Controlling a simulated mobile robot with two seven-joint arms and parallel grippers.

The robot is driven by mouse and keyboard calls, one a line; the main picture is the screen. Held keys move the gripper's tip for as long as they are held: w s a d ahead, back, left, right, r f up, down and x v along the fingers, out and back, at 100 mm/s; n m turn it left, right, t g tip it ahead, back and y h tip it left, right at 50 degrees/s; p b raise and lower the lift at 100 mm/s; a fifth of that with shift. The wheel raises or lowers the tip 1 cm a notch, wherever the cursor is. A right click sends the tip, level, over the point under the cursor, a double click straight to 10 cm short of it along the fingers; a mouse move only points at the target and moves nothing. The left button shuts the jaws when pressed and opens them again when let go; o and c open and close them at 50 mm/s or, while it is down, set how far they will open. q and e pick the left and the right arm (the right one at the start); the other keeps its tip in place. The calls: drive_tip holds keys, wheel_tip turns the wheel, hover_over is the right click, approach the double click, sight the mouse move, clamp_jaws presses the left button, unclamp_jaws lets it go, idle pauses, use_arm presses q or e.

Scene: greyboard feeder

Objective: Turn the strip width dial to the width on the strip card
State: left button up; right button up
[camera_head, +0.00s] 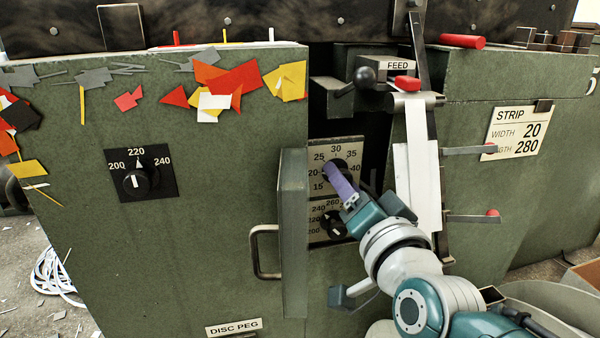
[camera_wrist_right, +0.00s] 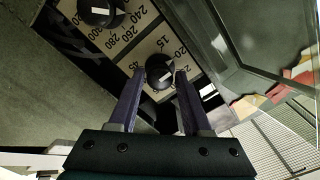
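The strip card (camera_head: 517,130) on the right cabinet face reads WIDTH 20 and LENGTH 280. In the right wrist view the black width knob (camera_wrist_right: 160,72) with a white mark lies between the two fingertips (camera_wrist_right: 160,78). Whether they press on it is unclear. The mark's exact reading is hard to tell. My left gripper is not in view.
The length dial (camera_head: 332,222) is just below, and also shows in the wrist view (camera_wrist_right: 98,12). The open door (camera_head: 293,230) stands close left of my gripper. The feed lever (camera_head: 417,160) hangs close right. Another dial (camera_head: 137,182) is on the left cabinet face.

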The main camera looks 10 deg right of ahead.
drive_tip(key=shift+o, duration=1.2)
drive_tip(key=shift+s, duration=0.1)
drive_tip(key=s+p, duration=0.4)
drive_tip(key=s, duration=0.5)
drive_tip(key=shift+s+d, duration=0.15)
drive_tip(key=shift+s, duration=0.25)
